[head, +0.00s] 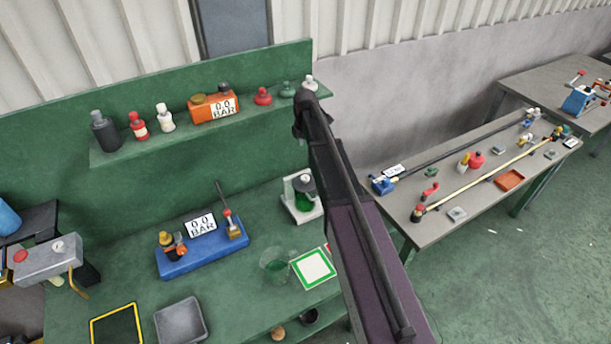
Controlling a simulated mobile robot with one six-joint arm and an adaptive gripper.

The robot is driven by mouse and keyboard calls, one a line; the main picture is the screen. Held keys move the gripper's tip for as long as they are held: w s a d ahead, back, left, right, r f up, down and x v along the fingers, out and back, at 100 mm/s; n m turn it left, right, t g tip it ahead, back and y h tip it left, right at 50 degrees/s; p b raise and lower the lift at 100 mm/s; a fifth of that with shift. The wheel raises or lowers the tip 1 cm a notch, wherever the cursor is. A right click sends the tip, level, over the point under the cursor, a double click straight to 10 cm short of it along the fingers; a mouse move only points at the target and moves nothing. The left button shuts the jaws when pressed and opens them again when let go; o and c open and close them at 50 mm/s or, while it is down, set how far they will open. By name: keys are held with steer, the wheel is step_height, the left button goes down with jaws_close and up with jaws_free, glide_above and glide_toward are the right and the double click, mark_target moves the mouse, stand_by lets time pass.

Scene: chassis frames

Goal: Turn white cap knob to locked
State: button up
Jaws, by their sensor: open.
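A grey box (45,262) at the left edge carries a small white-topped knob (58,246) and a red round part (20,256) on its top face. A bent brass-coloured lever (76,285) hangs from its right side. The knob is too small to tell which way it is turned, and I see no readable lock mark. White-capped bottles also stand on the green shelf, one left of centre (165,118) and one at its right end (310,83). I cannot tell for certain which white cap is the task's.
A blue block with gauge (203,256), a glass beaker (276,264), a green-bordered pad (314,268), a grey tray (181,322) and a white stand with green flask (302,198) occupy the green bench. An orange gauge unit (213,107) sits on the shelf. A grey table (470,209) stands right.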

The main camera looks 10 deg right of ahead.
mark_target(305, 177)
steer(key=shift+f, duration=0.1)
step_height(305, 177, down, 14)
steer(key=b, duration=1.3)
steer(key=shift+r+b, duration=0.2)
steer(key=shift+b, duration=0.2)
jaws_close()
